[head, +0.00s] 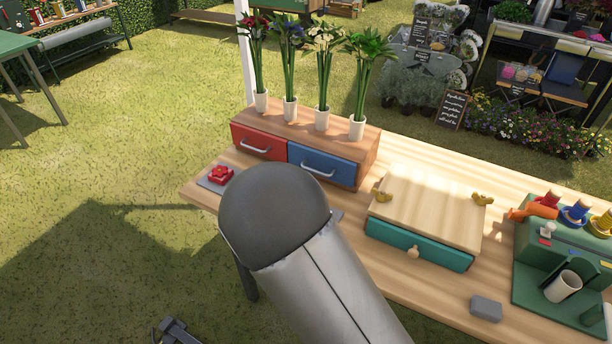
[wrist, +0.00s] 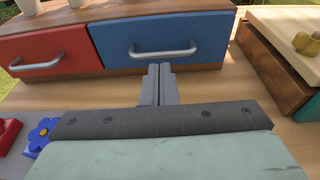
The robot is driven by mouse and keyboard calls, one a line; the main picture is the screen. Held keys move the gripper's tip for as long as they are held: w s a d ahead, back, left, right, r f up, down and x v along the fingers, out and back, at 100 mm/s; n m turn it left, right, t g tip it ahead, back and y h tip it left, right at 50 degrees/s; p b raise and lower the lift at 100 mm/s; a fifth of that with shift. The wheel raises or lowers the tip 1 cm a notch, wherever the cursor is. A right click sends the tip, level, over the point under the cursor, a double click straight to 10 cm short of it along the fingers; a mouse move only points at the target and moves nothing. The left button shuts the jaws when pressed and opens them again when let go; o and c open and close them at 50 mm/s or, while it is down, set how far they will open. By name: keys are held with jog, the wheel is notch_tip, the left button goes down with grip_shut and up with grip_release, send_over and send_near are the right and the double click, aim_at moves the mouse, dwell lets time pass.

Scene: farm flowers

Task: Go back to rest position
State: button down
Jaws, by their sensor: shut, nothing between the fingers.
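My gripper (wrist: 161,72) is shut and empty in the wrist view. Its fingertips point toward the wooden cabinet's blue drawer (wrist: 178,36), just below its silver handle in the picture. I cannot tell whether they touch the drawer. In the head view my arm crosses the lower middle and hides the gripper. The blue drawer (head: 325,170) and the red drawer (head: 258,140) both look closed.
Several vases (head: 322,118) of flowers stand on the cabinet. A red flower-shaped piece (head: 220,174) and a blue one (wrist: 42,134) lie left of my gripper. A teal-drawer box (head: 419,243) and a green stand (head: 530,272) are to the right.

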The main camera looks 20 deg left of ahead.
jog(key=b+v, duration=0.1)
jog(key=v, duration=0.9)
jog(key=d+r+m+g+h, duration=0.2)
jog(key=d+m+g+h, duration=0.15)
jog(key=d+m, duration=0.6)
jog(key=d+r+m+g+h, duration=0.15)
jog(key=d+m+g, duration=0.3)
jog(key=d, duration=1.05)
jog(key=s+d+m+g, duration=0.6)
jog(key=d+m, duration=0.1)
jog(key=d, duration=0.3)
jog(key=s+d+r+m+g+y+p, duration=0.1)
jog(key=s+d+m+y, duration=0.1)
jog(key=s+m+y, duration=0.5)
jog(key=shift+s+d+r+m+y, duration=0.35)
jog(key=shift+s+m, duration=1.65)
jog(key=shift+m, duration=0.9)
